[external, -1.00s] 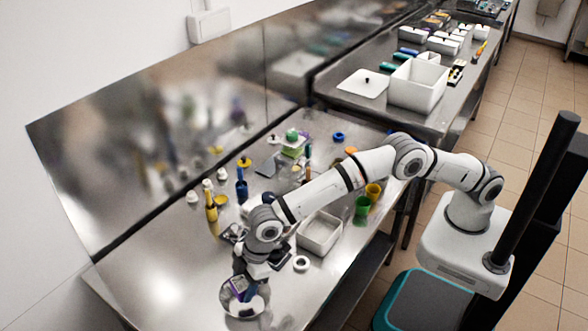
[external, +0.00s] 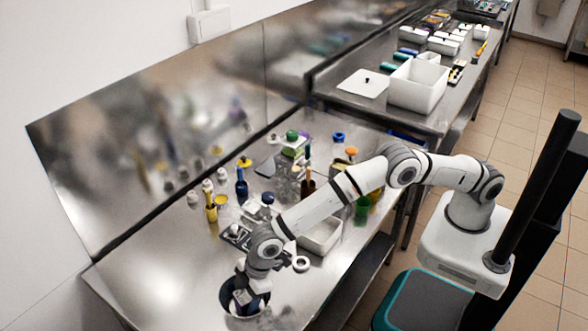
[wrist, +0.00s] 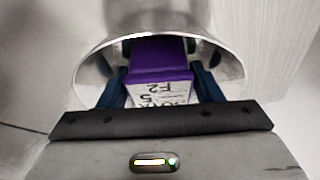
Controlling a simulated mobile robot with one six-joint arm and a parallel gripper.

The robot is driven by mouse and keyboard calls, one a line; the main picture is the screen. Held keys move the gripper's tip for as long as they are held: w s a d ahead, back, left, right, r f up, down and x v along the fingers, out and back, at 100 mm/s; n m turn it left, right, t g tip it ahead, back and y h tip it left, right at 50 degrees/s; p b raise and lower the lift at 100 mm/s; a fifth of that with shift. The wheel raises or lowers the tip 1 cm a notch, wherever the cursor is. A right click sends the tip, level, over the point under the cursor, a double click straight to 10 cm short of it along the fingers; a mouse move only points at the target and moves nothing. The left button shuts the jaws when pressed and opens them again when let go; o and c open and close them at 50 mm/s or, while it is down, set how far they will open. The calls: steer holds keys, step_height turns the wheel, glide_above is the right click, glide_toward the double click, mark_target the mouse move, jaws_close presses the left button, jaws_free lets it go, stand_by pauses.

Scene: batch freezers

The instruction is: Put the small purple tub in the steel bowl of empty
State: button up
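The small purple tub (wrist: 160,58) has a white label with dark print and sits between my gripper's two blue fingers in the wrist view. My gripper (wrist: 160,85) is shut on it. The steel bowl (wrist: 92,72) surrounds the tub and fingers in the wrist view, its rim curving behind them. In the external view the bowl (external: 231,307) stands near the table's front left, and my gripper (external: 244,296) reaches down into it. The tub is mostly hidden there. I cannot tell whether the tub touches the bowl's bottom.
A white open container (external: 322,238) and a white ring (external: 301,264) lie right of my gripper. A yellow bottle (external: 211,211), a blue bottle (external: 242,188) and other small items stand behind. The table's left end is clear.

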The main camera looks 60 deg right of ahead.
steer(key=shift+r, duration=0.15)
steer(key=shift+r, duration=0.2)
steer(key=b+v, duration=0.1)
steer(key=v, duration=1)
steer(key=shift+s+d+r, duration=0.15)
steer(key=shift+d+r, duration=0.1)
steer(key=shift+d, duration=0.1)
steer(key=w+d+r+m+h, duration=0.15)
steer(key=d+r, duration=0.25)
steer(key=d, duration=0.8)
steer(key=w+d+r+m+t, duration=0.1)
steer(key=w+d+r+m, duration=0.2)
steer(key=d, duration=0.9)
steer(key=d+r+m, duration=0.2)
steer(key=d+r, duration=0.2)
steer(key=d, duration=0.7)
steer(key=s+d+r+m+h, duration=0.15)
steer(key=s+d, duration=0.25)
steer(key=d, duration=0.4)
steer(key=s+d+m, duration=0.2)
steer(key=s+d, duration=0.2)
steer(key=d, duration=0.4)
steer(key=s+d+f+m+h, duration=0.1)
steer(key=s+d+f+m, duration=0.2)
steer(key=s+d, duration=0.7)
steer(key=s+f, duration=0.1)
steer(key=s, duration=0.2)
steer(key=shift+s+d+f+m, duration=0.25)
steer(key=shift+d+m, duration=0.05)
steer(key=shift+d, duration=0.05)
